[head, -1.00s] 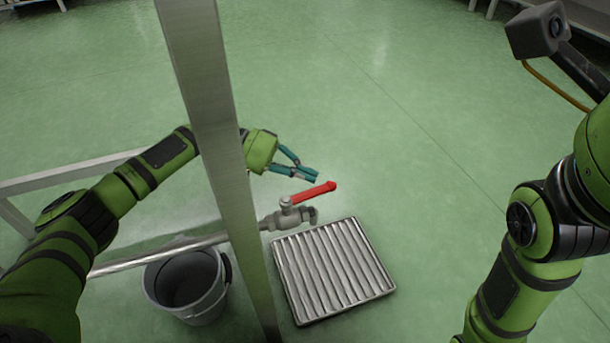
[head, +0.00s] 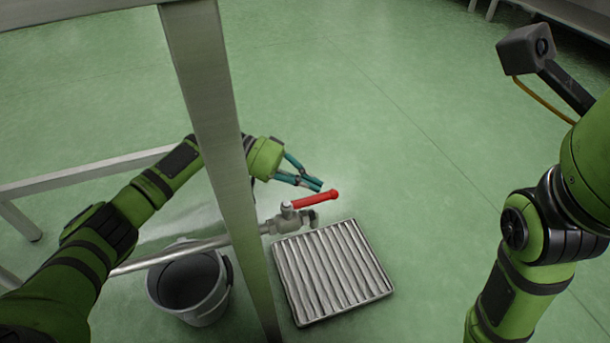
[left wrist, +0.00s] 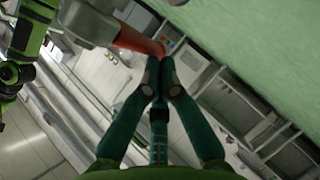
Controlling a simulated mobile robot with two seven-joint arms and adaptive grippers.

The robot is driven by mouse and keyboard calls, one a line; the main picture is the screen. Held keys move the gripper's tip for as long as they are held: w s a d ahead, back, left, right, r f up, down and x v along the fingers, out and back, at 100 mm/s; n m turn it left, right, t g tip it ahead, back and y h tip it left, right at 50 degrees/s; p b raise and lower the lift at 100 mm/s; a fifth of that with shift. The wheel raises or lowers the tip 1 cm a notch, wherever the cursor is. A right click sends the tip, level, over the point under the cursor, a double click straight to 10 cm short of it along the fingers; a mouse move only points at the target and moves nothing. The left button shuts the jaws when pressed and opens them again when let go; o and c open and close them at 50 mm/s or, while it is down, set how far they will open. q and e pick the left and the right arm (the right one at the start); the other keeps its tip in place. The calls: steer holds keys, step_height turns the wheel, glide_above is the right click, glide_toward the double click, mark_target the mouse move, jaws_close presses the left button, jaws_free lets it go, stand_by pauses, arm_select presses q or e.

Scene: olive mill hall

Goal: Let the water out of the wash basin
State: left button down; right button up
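A grey drain valve (head: 284,222) sits at the end of a metal pipe (head: 185,250). Its red lever handle (head: 316,199) points right in the head view, and it also shows in the left wrist view (left wrist: 138,44). My left gripper (head: 318,186) has its teal fingers drawn together at the tips, just above the handle. In the left wrist view its fingertips (left wrist: 160,76) lie close by the handle's end; nothing shows between them, and I cannot tell whether they touch it. My right gripper is out of view. The basin's water is not visible.
A metal leg (head: 215,110) stands upright in front of my left forearm. A grey bucket (head: 213,310) stands below the pipe. A ribbed metal grate (head: 281,262) lies on the floor under the valve's outlet. The green floor beyond and to the right is open.

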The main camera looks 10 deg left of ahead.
arm_select(q)
steer(key=v, duration=1.2)
